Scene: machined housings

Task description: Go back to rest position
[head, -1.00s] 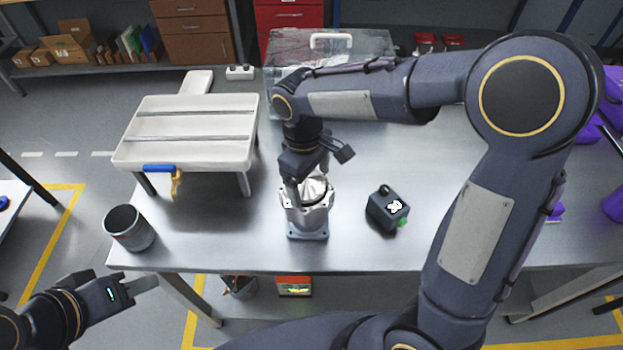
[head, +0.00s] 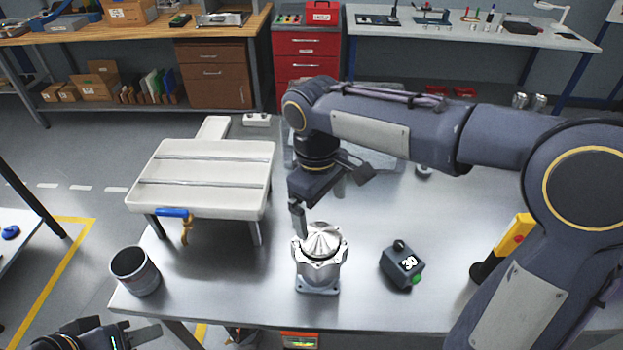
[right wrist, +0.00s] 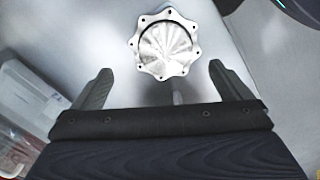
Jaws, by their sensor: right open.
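A silver machined housing (head: 319,268) with a conical metal piece on its top stands upright on the steel table (head: 225,285). My right gripper (head: 299,222) is just behind and above the housing, open and empty. In the right wrist view its two fingers (right wrist: 160,70) are wide apart, and the round flanged housing top (right wrist: 165,45) shows beyond them, apart from both. My left gripper (head: 145,332) is at the lower left, in front of the table and partly cut off by the frame edge. Its finger opening cannot be made out.
A grey cup (head: 135,272) stands at the table's left corner. A white slotted stand (head: 205,178) with a blue-handled clamp is behind it. A yellow-and-black object (head: 505,248) is near my right arm.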

